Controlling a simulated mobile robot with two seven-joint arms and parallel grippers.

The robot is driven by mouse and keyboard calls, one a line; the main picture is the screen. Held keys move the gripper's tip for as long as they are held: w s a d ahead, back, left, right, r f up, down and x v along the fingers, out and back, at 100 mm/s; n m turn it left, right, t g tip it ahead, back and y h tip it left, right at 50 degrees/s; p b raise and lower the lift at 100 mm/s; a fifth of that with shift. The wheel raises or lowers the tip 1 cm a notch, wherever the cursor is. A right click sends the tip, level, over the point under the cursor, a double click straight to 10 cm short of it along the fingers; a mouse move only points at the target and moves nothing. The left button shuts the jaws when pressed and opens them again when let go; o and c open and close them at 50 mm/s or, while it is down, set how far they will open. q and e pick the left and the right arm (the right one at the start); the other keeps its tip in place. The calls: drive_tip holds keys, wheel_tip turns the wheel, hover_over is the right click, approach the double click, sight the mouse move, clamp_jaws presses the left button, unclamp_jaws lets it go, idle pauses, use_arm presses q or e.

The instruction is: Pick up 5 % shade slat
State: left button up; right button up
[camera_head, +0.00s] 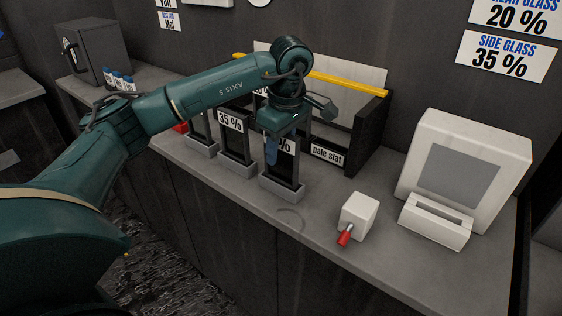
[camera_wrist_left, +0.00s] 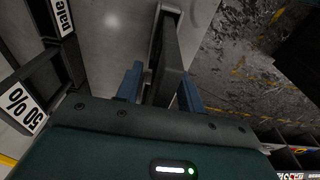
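Dark slats stand upright in grey stands along the counter. The right-hand slat (camera_head: 296,168) has a white label with only "%" showing; its number is hidden by my left gripper. The middle slat (camera_head: 236,146) reads 35 %. Another slat (camera_head: 200,128) stands left of it, its label hidden by my arm. My left gripper (camera_head: 271,150) points down at the right-hand slat. In the left wrist view its blue fingers (camera_wrist_left: 159,88) are apart, on either side of a dark slat (camera_wrist_left: 170,45), with a gap at the left finger. My right gripper is not in view.
A dark rack (camera_head: 366,130) labelled "pale stat" with a yellow bar (camera_head: 345,83) stands behind the slats. A white block with a red-tipped part (camera_head: 358,215) and a white machine (camera_head: 465,170) stand to the right. Counter between slats and block is clear.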

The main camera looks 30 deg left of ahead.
use_arm(q)
drive_tip(key=shift+f, duration=0.3)
idle(0.5)
drive_tip(key=shift+c, duration=0.2)
clamp_jaws()
